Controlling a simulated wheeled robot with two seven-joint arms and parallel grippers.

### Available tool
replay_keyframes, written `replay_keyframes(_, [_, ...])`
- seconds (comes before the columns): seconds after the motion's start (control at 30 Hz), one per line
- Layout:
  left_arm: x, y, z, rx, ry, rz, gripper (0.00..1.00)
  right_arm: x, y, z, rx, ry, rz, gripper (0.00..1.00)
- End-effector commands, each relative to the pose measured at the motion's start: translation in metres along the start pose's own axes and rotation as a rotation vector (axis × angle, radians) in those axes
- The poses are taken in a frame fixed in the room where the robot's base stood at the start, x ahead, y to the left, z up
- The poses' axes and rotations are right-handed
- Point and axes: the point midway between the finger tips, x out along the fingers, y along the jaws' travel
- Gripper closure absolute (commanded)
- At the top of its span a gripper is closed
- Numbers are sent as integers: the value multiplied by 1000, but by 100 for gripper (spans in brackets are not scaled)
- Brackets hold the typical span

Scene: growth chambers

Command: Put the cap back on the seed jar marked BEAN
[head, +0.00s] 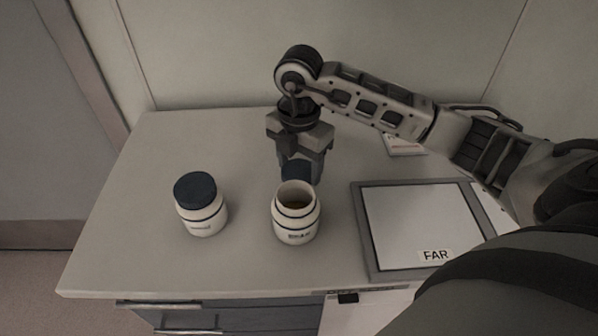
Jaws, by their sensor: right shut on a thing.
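An open white jar (297,222) with dark bands stands upright on the worktop, near the middle. Its label is small and looks like BEAN, and something brownish shows inside its mouth. My right gripper (299,168) points down just behind this jar. It is shut on a dark blue cap (297,171), which shows between the fingers beyond the jar's rim. The jar's rim partly hides the cap, and I cannot tell whether the cap touches the worktop or the jar. My left gripper is not in view.
A second white jar (205,215) with its dark blue cap on stands to the left; its label is too small to read. A grey-framed tray marked FAR (368,245) lies to the right. A small white card (404,146) lies behind it.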

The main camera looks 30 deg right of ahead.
Motion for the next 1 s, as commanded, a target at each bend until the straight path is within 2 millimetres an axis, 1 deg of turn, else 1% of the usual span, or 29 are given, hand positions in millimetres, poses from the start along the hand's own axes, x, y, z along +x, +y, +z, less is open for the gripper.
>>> replay_keyframes(0.03, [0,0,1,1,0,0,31,-12,2,1,0,-2,7,61])
replay_keyframes(0.2, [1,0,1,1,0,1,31,-47,1,0,-1,-2,6,61])
replay_keyframes(0.3, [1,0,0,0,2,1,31,-62,1,0,1,-1,5,61])
replay_keyframes(0.4, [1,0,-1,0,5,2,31,-71,1,0,1,0,2,61])
replay_keyframes(0.53, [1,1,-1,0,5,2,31,-75,0,0,0,0,1,61])
replay_keyframes(0.87, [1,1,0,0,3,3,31,-75,0,0,-5,0,1,61])
replay_keyframes(0.97, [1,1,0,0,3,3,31,-76,0,-2,-68,0,2,61])
replay_keyframes(1.0, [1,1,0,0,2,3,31,-76,1,-3,-122,0,2,61])
